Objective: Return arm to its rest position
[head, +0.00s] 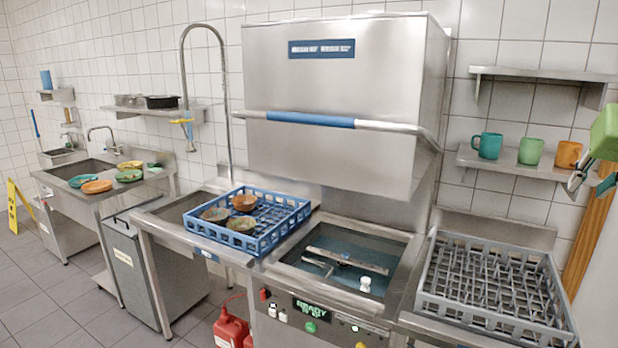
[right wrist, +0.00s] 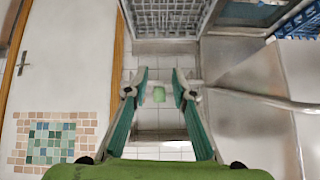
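My right gripper (head: 590,184) shows at the right edge of the head view, in front of the wall near the orange mug. Its green body (head: 606,134) is partly cut off by the frame edge. In the right wrist view its two fingers (right wrist: 160,80) stand apart, with nothing held between them. A small green thing (right wrist: 159,94) shows beyond the gap, well away from the fingers; I cannot tell for sure what it is. My left arm and gripper are not in view.
A teal mug (head: 487,146), a green mug (head: 531,151) and an orange mug (head: 568,155) stand on the wall shelf (head: 505,166). A grey rack (head: 493,290) sits below. A blue rack (head: 270,237) with bowls is left of the dishwasher, whose hood (head: 340,80) is raised.

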